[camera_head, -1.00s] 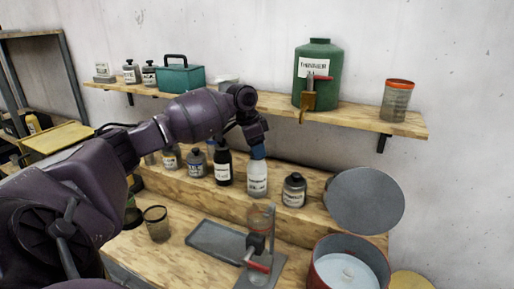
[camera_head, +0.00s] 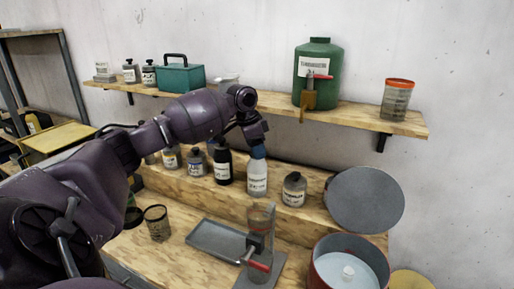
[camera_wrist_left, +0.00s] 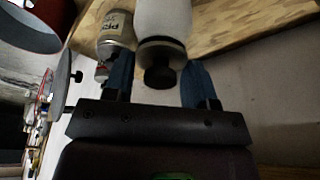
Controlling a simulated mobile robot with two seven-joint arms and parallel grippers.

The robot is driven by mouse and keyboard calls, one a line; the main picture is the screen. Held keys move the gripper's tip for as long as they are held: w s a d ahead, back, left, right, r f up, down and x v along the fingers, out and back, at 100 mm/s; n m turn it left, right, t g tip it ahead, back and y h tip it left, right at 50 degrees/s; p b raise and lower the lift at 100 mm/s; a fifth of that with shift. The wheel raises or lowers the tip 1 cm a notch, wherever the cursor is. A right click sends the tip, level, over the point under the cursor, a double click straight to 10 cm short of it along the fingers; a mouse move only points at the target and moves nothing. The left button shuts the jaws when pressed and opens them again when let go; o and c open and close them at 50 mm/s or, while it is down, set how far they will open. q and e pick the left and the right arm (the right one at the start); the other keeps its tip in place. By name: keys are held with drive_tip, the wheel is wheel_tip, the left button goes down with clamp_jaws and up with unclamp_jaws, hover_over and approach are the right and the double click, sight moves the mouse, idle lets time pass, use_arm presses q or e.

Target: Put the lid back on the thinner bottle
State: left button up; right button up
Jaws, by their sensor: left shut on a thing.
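The thin white bottle (camera_head: 257,184) with a printed label stands upright on the raised wooden step, and its pale body also shows in the left wrist view (camera_wrist_left: 163,18). A black lid (camera_wrist_left: 160,77) is at the bottle's mouth, between the blue fingers of my left gripper (camera_wrist_left: 157,62). In the head view my left gripper (camera_head: 257,152) is right above the white bottle and hides the lid. It is shut on the lid. I cannot tell how firmly the lid sits on the neck. My right gripper is not in view.
A squat grey bottle (camera_head: 294,191) stands close to the right, a black bottle (camera_head: 223,168) close to the left. A large grey disc (camera_head: 365,200) leans farther right. A shelf (camera_head: 355,117) with a green container (camera_head: 318,65) is above. A metal tray (camera_head: 215,239) lies in front.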

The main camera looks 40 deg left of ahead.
use_arm(q)
drive_tip(key=o, duration=1.3)
drive_tip(key=shift+o, duration=0.2)
drive_tip(key=shift+r, duration=3.5)
clamp_jaws()
drive_tip(key=shift+f, duration=2.3)
